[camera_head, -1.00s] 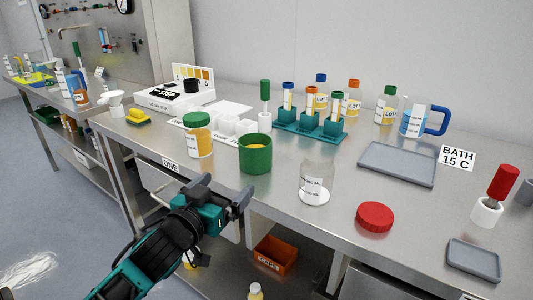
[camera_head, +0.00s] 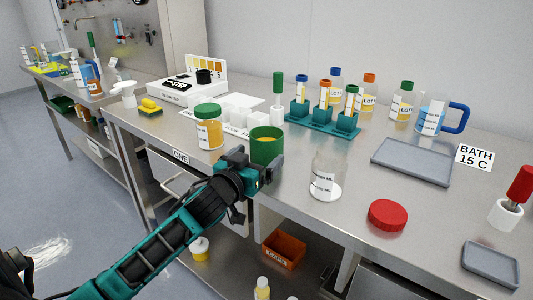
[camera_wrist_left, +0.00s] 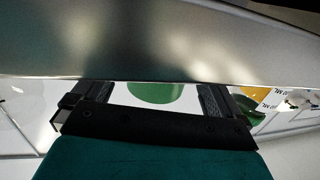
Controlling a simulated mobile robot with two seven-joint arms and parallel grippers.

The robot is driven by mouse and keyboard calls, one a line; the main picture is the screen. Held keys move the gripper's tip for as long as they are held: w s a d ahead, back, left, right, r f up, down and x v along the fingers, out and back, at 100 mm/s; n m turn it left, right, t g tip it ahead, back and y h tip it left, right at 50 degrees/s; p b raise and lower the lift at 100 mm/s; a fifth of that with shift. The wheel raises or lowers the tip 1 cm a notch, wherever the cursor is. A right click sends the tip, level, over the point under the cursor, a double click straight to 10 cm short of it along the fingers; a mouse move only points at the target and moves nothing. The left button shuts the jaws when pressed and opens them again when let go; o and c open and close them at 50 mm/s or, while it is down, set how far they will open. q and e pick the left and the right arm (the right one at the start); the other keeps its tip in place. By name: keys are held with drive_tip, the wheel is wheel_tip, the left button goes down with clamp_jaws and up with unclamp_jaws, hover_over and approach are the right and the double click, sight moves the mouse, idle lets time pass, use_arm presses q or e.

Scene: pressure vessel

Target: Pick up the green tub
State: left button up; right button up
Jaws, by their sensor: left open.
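The green tub (camera_head: 267,142) stands upright near the front edge of the steel bench, with something yellow inside. My left gripper (camera_head: 256,165) is open and empty in front of the tub and hides its lower front in the head view. In the left wrist view the tub (camera_wrist_left: 155,92) shows as a green shape between the two spread fingers, cut off by a grey surface. I cannot tell whether either finger touches it. My right gripper is in neither view.
A green-lidded jar (camera_head: 208,127) stands just left of the tub. A clear labelled container (camera_head: 326,172) and a red lid (camera_head: 388,214) lie to the right. A teal tube rack (camera_head: 322,123) stands behind. A grey tray (camera_head: 412,160) is farther right.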

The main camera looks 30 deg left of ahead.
use_arm(q)
drive_tip(key=w, duration=0.3)
drive_tip(key=shift+w+a+f, duration=0.2)
drive_tip(key=shift+w, duration=0.25)
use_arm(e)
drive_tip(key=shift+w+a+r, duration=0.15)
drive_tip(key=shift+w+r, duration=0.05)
use_arm(q)
drive_tip(key=c, duration=1.4)
drive_tip(key=shift+r, duration=0.15)
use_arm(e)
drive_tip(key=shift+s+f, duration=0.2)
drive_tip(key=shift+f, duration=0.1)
